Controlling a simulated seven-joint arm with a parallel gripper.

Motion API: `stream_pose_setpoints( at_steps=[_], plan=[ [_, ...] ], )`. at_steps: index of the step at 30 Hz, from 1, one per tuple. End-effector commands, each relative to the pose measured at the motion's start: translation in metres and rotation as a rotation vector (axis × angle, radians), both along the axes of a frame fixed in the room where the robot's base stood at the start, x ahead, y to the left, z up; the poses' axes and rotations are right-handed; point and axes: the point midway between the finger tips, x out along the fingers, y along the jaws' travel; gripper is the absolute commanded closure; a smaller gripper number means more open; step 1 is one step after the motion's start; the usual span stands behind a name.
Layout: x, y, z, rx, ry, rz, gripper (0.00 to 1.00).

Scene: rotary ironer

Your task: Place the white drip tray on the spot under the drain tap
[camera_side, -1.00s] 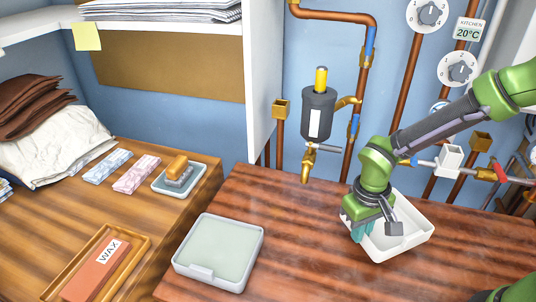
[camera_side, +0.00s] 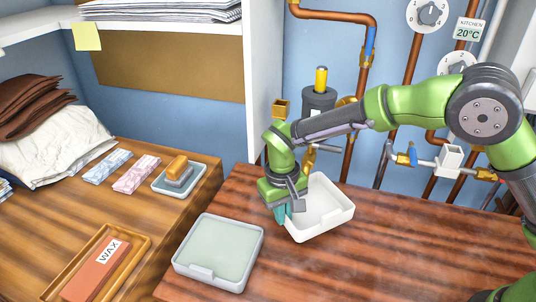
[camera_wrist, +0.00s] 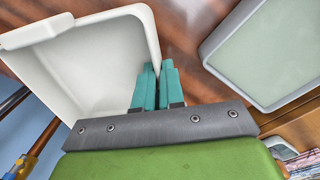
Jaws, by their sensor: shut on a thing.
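The white drip tray (camera_side: 328,212) is at the back of the brown table, below and slightly right of the drain tap (camera_side: 309,158). My gripper (camera_side: 281,214) is shut on the tray's left wall. In the wrist view, the teal fingers (camera_wrist: 156,82) pinch the wall of the tray (camera_wrist: 95,62). The tray looks roughly level; I cannot tell whether it touches the table. The tap hangs from a dark grey cylinder (camera_side: 318,98), and my arm partly hides both. No marked spot is visible under the tap.
A square container with a pale green surface (camera_side: 218,252) stands at the left front of the table; it also shows in the wrist view (camera_wrist: 262,56). Copper pipes (camera_side: 410,80) line the blue wall. The table's right side (camera_side: 430,250) is clear.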

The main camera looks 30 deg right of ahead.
Motion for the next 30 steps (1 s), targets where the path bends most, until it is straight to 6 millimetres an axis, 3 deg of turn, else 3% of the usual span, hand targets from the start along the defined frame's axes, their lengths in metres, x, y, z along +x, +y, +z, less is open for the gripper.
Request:
stream_pose_setpoints(
  at_steps=[5, 11, 21, 22, 26, 30],
  plan=[
    [0.006, 0.006, -0.003, -0.002, 0.001, 0.001, 1.0],
    [0.006, 0.006, -0.033, -0.001, 0.001, 0.001, 1.0],
    [0.006, 0.006, -0.037, 0.0, -0.001, 0.0, 1.0],
    [0.006, 0.006, -0.037, 0.001, -0.001, -0.001, 0.88],
    [0.006, 0.006, -0.037, 0.001, -0.001, 0.0, 0.69],
    [0.006, 0.006, -0.037, 0.001, -0.001, 0.0, 0.66]
  ],
)
